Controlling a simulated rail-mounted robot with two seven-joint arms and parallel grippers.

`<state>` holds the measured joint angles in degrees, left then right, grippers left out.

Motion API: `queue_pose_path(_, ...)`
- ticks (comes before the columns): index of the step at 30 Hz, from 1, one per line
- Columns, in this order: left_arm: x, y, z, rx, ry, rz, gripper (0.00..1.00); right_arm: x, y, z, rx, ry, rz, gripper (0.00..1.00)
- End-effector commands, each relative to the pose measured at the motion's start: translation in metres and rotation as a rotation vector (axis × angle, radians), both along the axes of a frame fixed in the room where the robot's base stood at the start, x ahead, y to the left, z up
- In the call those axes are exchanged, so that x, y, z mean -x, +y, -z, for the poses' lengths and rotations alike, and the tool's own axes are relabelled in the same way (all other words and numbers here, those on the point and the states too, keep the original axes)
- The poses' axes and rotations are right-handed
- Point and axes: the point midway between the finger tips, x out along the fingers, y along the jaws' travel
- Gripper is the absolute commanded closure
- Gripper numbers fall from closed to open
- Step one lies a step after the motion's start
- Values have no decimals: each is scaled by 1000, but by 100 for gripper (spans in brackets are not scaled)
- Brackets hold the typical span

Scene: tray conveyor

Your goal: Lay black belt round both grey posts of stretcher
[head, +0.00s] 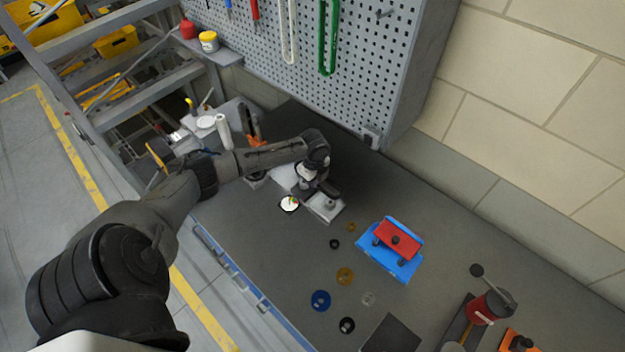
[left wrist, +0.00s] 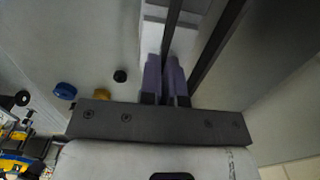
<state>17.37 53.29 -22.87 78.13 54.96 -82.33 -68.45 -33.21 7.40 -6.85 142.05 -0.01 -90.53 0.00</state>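The stretcher (head: 322,212) is a light grey plate on the dark bench, near the middle of the head view. One grey post (head: 331,203) shows at its near right end; the other is hidden by my arm. My left gripper (head: 309,189) is low over the plate. In the left wrist view my gripper (left wrist: 164,75) has its two fingers close together, with a dark strip, the black belt (left wrist: 173,30), running up from between them. A second dark band runs beside it on the right. I cannot tell whether the belt touches a post. My right gripper is out of view.
A blue block with a red plate (head: 396,239) stands right of the stretcher. Several small rings, one blue (head: 320,300), lie in front. A white round dial (head: 289,203) is beside the plate. A pegboard (head: 345,75) with a green belt (head: 328,40) rises behind.

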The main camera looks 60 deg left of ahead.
Motion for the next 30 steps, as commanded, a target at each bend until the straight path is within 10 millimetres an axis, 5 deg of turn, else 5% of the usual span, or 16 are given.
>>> queue_pose_path(12, 0, 0, -3, -1, 0, -1, 100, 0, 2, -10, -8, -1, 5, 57)
queue_pose_path(30, 0, 0, 42, -1, 1, -1, 100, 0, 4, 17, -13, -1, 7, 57)
